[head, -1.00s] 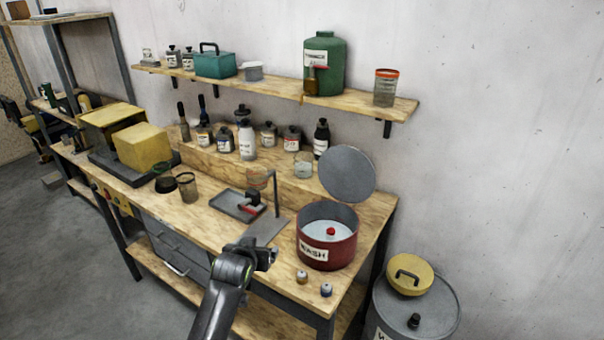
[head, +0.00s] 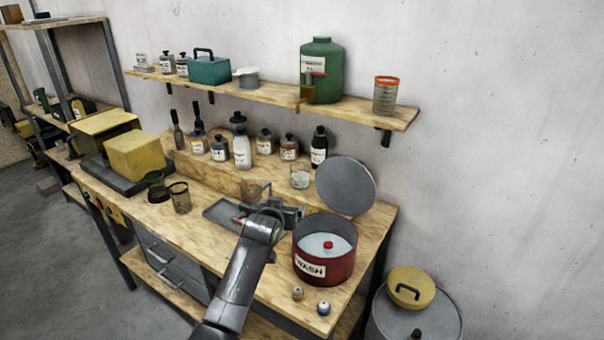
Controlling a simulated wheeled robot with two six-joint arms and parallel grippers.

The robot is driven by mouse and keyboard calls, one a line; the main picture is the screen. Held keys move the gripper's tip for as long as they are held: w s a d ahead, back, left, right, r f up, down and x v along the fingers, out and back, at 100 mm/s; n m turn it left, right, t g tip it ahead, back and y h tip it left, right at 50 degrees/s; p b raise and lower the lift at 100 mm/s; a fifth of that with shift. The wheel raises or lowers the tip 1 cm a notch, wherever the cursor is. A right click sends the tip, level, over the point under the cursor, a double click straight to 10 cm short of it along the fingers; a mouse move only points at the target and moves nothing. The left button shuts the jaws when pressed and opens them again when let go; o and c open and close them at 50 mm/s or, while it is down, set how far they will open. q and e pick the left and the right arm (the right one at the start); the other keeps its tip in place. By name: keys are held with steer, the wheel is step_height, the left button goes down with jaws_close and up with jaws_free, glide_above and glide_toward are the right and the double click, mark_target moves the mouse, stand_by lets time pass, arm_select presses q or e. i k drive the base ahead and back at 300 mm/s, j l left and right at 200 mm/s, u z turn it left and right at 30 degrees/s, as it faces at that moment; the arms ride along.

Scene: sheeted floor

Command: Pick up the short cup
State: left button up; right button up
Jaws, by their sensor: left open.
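Several cups stand on the workbench, and I cannot tell for sure which is the short cup. A small clear cup (head: 300,177) sits on the raised back ledge. A brownish clear cup (head: 249,189) shows just behind my gripper, partly hidden. A taller mesh-like brown cup (head: 180,198) and a dark cup (head: 157,190) stand further left. My left gripper (head: 296,215) is open over the bench, below the small clear cup in the picture and left of the red wash pot. I see nothing between its fingers. My right gripper is not in view.
The red wash pot (head: 324,267) has its round grey lid (head: 346,187) raised behind it. A grey tray (head: 217,214) lies partly behind my arm. Several bottles line the back ledge under a wall shelf (head: 345,108).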

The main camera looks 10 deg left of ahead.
mark_target(300, 175)
steer(key=i+j, duration=0.1)
steer(key=i, duration=0.8)
